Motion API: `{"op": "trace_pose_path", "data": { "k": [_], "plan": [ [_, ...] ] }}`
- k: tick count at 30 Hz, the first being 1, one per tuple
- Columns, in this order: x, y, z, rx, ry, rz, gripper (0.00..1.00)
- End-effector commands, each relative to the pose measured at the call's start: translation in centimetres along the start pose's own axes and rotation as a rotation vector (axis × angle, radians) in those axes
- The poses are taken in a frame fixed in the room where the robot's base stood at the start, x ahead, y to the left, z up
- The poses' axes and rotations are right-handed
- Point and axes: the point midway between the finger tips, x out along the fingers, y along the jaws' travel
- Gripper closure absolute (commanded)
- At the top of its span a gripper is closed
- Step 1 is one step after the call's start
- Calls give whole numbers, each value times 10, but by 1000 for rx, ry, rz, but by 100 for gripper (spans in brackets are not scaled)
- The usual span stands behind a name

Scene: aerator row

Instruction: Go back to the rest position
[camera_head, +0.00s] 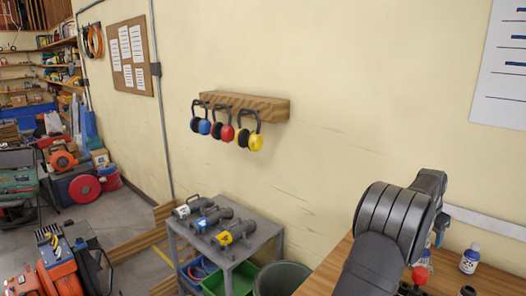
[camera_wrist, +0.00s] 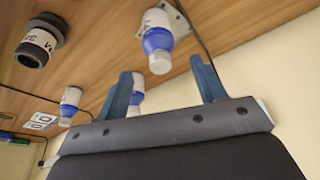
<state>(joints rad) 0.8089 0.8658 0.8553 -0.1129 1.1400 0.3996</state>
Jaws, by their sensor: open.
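My gripper (camera_wrist: 165,86) shows in the wrist view with its two blue-grey fingers spread wide apart. No object is clamped between them. A white bottle with a blue band (camera_wrist: 157,42) stands beyond the fingers on the wooden table. Another blue-and-white bottle (camera_wrist: 138,93) shows partly behind the left finger. In the head view my arm reaches in from the lower right over the table, and its thick dark joint hides most of the gripper.
The wooden table (camera_head: 338,266) holds a white bottle (camera_head: 469,259) at right. The wrist view shows a dark ringed cylinder (camera_wrist: 41,40), a smaller bottle (camera_wrist: 69,104) and a cable. A grey cart (camera_head: 262,229) stands left of the table. Ear defenders (camera_head: 249,131) hang from a wall rack (camera_head: 262,105).

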Motion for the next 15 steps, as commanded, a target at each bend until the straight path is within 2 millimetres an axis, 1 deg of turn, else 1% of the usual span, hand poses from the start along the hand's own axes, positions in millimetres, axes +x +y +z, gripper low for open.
{"op": "trace_pose_path", "data": {
  "k": [1,8,10,15],
  "plan": [
    [-12,0,-1,0,4,-2,37],
    [-59,0,-1,0,4,-2,37],
    [-40,0,1,0,-5,2,37],
    [-5,0,0,0,-2,1,37]
  ]
}}
